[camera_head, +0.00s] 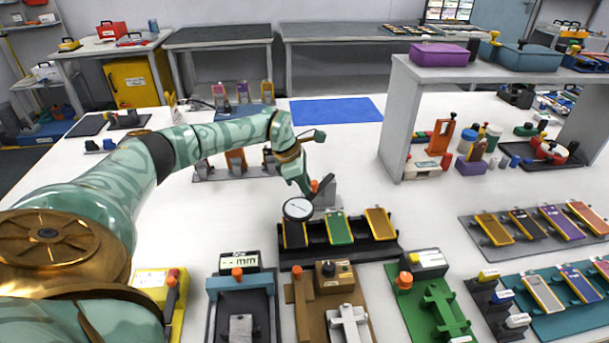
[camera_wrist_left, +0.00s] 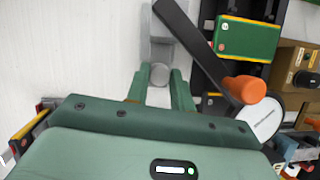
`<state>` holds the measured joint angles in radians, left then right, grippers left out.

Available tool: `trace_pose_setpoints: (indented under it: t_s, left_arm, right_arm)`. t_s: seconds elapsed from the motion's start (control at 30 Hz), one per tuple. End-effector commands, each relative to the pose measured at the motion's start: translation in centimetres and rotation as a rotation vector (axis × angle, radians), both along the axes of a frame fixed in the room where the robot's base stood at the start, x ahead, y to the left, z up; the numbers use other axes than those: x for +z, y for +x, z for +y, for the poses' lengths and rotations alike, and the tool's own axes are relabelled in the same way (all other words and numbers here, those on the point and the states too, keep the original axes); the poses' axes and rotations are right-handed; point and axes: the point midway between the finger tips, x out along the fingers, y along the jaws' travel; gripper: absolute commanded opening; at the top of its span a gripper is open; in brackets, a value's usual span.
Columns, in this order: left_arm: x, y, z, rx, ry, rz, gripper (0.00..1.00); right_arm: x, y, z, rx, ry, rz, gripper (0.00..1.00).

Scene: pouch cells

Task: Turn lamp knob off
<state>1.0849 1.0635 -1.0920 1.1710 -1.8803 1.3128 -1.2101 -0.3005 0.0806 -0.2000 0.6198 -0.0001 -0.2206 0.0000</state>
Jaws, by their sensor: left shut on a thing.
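My left gripper (camera_head: 304,184) is at the grey stand (camera_head: 325,192) of a dial gauge, behind the black rack. In the left wrist view its two green fingers (camera_wrist_left: 160,88) are shut on a grey rounded part (camera_wrist_left: 159,72) of that stand. A black lever with an orange end (camera_wrist_left: 245,89) crosses close to the right finger. The white round dial (camera_head: 298,208) faces up in front of the gripper. No lamp is clearly recognisable. A brown fixture (camera_head: 300,297) in front has a dark round knob (camera_head: 329,267) on top, apart from the gripper. My right gripper is not in view.
A black rack (camera_head: 388,251) with green and yellow pouch cells stands in front of the gripper. Several fixtures line the table's front edge.

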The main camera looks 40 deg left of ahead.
Motion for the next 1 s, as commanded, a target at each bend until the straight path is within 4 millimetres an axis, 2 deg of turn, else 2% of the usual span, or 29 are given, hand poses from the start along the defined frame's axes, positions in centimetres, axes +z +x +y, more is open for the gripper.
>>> trace_pose_setpoints:
  t_s: [0.47,0.5,0.57,0.87,1.0]
  left_arm:
    - [0.1,0.1,0.0,0.016,0.001,-0.004,0.01]
    - [0.1,0.1,0.0,0.016,0.0,-0.003,0.29]
    - [0.1,0.1,0.0,0.015,0.0,-0.003,0.45]
    - [0.2,0.0,0.1,0.015,0.0,-0.002,0.45]
    - [1.7,-0.3,0.5,0.015,0.002,-0.005,0.45]
  right_arm:
    - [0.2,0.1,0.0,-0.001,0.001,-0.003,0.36]
    - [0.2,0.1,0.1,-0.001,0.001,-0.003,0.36]
    - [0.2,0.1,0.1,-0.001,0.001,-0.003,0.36]
    - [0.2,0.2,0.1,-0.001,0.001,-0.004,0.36]
    - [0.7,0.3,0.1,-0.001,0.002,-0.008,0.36]
